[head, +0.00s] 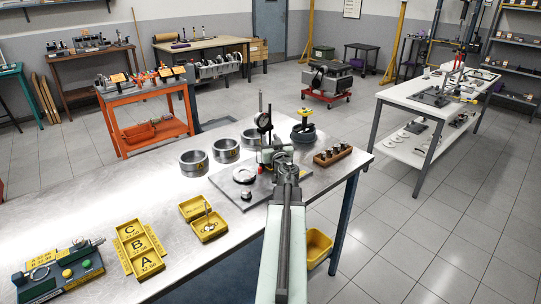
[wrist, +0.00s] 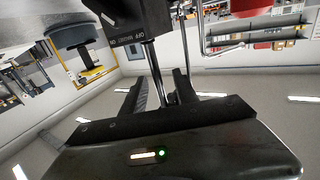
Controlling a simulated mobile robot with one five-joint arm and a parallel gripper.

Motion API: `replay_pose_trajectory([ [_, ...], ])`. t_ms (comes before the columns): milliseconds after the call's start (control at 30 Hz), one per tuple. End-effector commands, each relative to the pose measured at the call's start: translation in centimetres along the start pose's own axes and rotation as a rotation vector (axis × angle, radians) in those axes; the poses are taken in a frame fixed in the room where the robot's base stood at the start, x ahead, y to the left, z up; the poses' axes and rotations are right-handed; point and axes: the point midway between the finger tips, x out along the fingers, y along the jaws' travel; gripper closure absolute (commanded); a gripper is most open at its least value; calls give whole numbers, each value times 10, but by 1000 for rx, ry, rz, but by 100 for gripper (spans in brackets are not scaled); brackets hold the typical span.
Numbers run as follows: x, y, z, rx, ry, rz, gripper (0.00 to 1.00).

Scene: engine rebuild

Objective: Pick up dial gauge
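The dial gauge (head: 263,120) is a small dark round dial on a thin upright post, standing on the steel workbench near its far edge in the head view. In the wrist view, its black magnet base (wrist: 130,22) with white lettering and its steel post (wrist: 150,60) fill the top centre. My gripper (head: 274,153) is at the gauge stand, hiding its lower part in the head view. In the wrist view my gripper (wrist: 162,82) has its two dark fingers apart, with a steel rod showing between them. I see gaps beside the rod, and no clear grip.
On the workbench (head: 170,235), metal rings (head: 194,163), a flat grey plate (head: 228,180), a wooden block with metal parts (head: 333,155) and a dark round part with a yellow top (head: 303,128) surround the gauge. Yellow trays (head: 210,228) lie nearer. Open floor is right.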

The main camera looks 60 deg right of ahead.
Motion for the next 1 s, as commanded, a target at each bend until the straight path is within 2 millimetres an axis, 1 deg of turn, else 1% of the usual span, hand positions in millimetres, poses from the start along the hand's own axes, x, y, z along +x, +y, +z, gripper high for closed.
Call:
replay_pose_trajectory([
  [33, 13, 2, 1, 0, 0, -1, 64],
  [100, 27, 3, 1, 0, 0, -1, 64],
  [200, 39, 2, 1, 0, 0, 0, 64],
  [400, 38, 1, 1, 0, 0, 0, 64],
  [433, 38, 1, 1, 0, 0, 0, 70],
  [533, 38, 2, 1, 0, 0, 0, 98],
  [567, 38, 2, 1, 0, 0, 1, 100],
  [1000, 38, 3, 1, 0, 0, 2, 100],
])
